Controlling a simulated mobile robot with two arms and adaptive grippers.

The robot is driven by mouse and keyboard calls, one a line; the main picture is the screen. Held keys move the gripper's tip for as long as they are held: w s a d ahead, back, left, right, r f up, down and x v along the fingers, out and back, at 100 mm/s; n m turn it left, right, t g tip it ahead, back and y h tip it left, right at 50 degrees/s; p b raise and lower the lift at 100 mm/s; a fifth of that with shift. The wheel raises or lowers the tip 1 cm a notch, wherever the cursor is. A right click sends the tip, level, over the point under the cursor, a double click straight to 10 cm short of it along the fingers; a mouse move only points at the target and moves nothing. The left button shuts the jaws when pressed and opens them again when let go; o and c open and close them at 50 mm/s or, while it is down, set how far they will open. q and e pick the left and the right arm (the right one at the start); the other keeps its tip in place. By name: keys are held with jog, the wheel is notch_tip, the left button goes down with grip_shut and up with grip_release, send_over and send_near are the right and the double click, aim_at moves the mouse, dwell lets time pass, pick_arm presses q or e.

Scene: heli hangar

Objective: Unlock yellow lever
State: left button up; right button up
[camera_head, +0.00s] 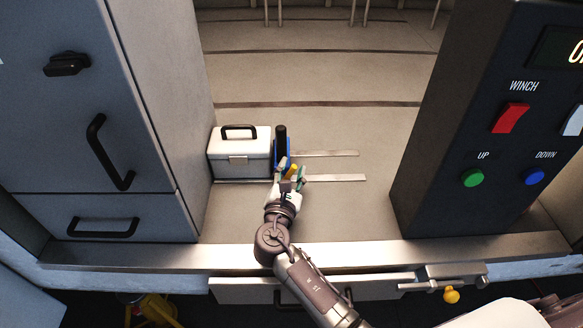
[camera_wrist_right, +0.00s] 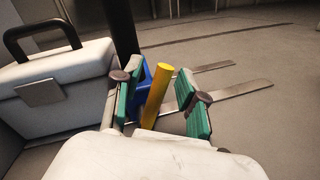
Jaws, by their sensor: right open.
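A yellow lever (camera_wrist_right: 157,95) stands upright with a slight tilt in the right wrist view, in front of a blue part and beside a black post (camera_wrist_right: 122,25). My right gripper (camera_wrist_right: 160,103) is open, with one green-padded finger on each side of the lever; I cannot tell whether either touches it. In the head view the right gripper (camera_head: 291,174) reaches the floor rails beside the blue part (camera_head: 281,150), and the lever is mostly hidden by the fingers. My left gripper is not in view.
A white case (camera_head: 238,158) with a black handle stands just left of the lever. A grey cabinet (camera_head: 90,140) is on the left, a winch panel (camera_head: 480,130) on the right. A yellow knob (camera_head: 451,294) sits on a front-edge latch. The floor behind is clear.

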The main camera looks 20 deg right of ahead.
jog(key=shift+w, duration=0.1)
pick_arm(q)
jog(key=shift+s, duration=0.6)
pick_arm(e)
grip_shut()
jog(key=shift+w+a+r+n+p, duration=0.1)
jog(key=shift+a+r+n+p, duration=0.3)
jog(key=shift+n+p, duration=0.45)
jog(key=shift+w+a+n+t, duration=0.15)
jog(key=shift+a+n+t, duration=0.25)
jog(key=shift+n, duration=0.55)
jog(key=shift+w+a+f+n, duration=0.15)
jog(key=shift+a+n, duration=0.25)
jog(key=shift+n, duration=0.5)
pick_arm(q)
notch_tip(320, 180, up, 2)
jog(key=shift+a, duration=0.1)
pick_arm(e)
grip_release()
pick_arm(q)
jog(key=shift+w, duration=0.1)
pick_arm(e)
jog(key=v, duration=1.2)
jog(key=shift+f, duration=0.25)
